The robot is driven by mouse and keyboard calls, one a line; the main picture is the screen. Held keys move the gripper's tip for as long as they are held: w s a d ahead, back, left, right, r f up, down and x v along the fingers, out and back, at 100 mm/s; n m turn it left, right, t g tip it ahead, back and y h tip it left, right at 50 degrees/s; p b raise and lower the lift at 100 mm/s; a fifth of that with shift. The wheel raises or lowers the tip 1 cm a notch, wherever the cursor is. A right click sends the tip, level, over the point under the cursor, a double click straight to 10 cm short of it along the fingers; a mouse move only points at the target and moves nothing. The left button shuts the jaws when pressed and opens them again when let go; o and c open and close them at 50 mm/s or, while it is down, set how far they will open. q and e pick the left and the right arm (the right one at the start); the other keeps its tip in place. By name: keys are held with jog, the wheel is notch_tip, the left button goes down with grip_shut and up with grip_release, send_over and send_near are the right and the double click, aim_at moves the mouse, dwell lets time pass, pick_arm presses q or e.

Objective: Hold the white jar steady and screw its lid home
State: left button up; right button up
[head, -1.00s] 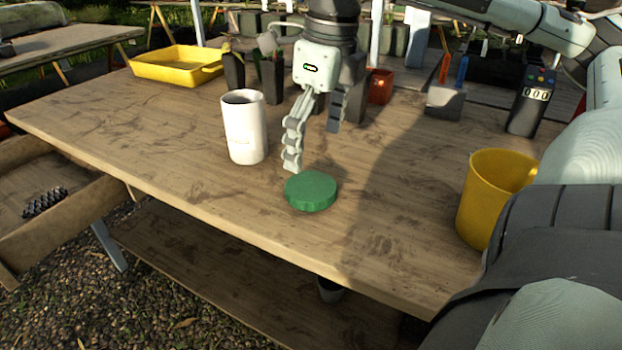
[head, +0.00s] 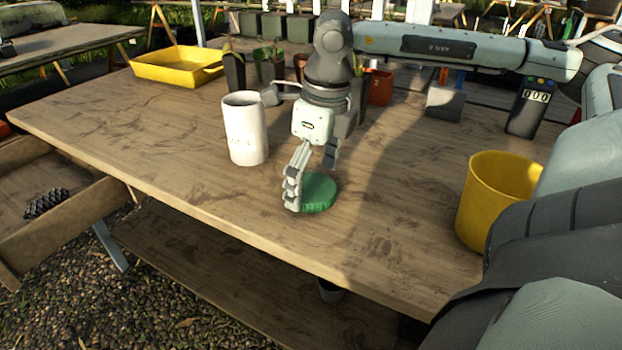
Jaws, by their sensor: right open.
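The white jar (head: 246,132) stands upright and open-topped on the wooden table, left of my right gripper. The green lid (head: 319,194) lies flat on the table, to the right of and nearer than the jar. My right gripper (head: 311,187) points down at the lid with its fingers apart. One finger is in front of the lid's left edge and hides part of it; the other is above and behind the lid. I cannot tell whether a finger touches the lid. My left gripper is not in view.
A yellow cup (head: 492,205) stands at the table's right. A yellow tray (head: 177,67) lies at the far left. Potted plants, an orange pot (head: 380,88), a grey block (head: 445,103) and a counter device (head: 530,106) line the back. The table's front left is clear.

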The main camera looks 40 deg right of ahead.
aim_at(312, 187)
dwell(0.3)
jog(key=c, duration=0.9)
notch_tip(312, 187, up, 18)
dwell(0.4)
